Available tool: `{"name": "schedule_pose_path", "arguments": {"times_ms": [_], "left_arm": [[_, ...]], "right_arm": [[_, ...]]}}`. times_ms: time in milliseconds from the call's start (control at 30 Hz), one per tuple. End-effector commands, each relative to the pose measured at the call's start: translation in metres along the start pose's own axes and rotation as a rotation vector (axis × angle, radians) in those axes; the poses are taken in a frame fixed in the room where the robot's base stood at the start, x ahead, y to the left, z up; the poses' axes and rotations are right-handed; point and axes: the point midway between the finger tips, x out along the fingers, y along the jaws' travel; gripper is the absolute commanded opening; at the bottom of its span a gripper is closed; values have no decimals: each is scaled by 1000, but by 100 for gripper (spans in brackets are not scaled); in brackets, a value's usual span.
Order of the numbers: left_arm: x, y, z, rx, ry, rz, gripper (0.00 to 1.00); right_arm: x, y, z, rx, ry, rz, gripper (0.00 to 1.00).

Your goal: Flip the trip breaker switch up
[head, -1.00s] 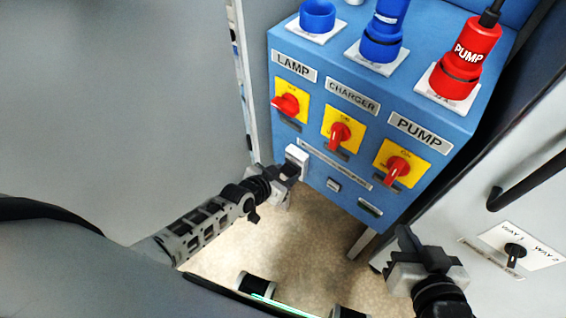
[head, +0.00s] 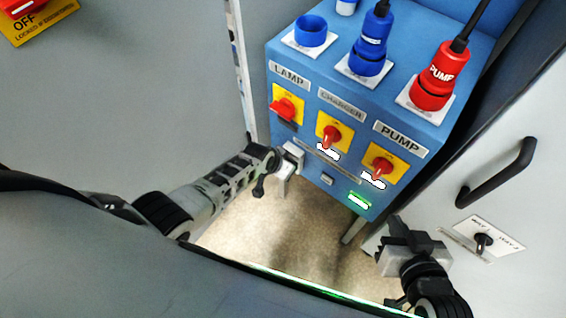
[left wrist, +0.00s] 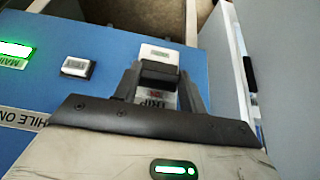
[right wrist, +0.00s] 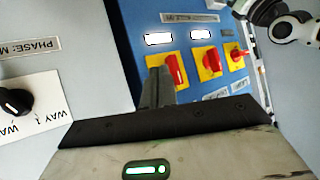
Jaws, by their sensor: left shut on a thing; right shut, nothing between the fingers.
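The trip breaker switch (left wrist: 158,56) is a small white-and-dark block with a TRIP label, on the lower front of the blue panel. My left gripper (left wrist: 158,90) is shut on it in the left wrist view, one finger on each side. In the head view my left gripper (head: 283,172) is at the panel's lower left corner and largely covers the switch, so its exact lever position is hard to tell. My right gripper (head: 402,242) is shut and empty, right of and below the panel, apart from it; its fingers also show in the right wrist view (right wrist: 158,86).
The blue panel carries red LAMP (head: 284,107), CHARGER (head: 331,136) and PUMP (head: 381,166) knobs. White lamps under CHARGER and PUMP and a green lamp (head: 359,201) are lit. A grey cabinet with a black handle (head: 495,182) stands right. A grey wall is left.

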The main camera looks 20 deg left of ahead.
Motion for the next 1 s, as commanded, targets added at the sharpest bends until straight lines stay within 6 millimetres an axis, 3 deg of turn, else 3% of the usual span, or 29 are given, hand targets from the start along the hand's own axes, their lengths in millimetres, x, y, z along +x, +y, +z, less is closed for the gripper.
{"name": "schedule_pose_path", "arguments": {"times_ms": [267, 300, 367, 733, 1000], "left_arm": [[0, 0, 0, 1, -1, 0, 19], [0, 0, 0, 1, -1, 0, 47], [0, 0, 0, 1, -1, 0, 64], [-6, 0, 0, 0, -1, 0, 64], [-56, 0, -2, 1, 0, 0, 64]], "right_arm": [[1, 0, 1, -1, -1, 0, 0], [1, 0, 1, -1, -1, -1, 0], [1, 0, 1, -1, -1, -1, 0], [-2, 0, -2, -4, -3, 0, 0], [-15, 2, -13, -42, -36, 18, 0]]}}
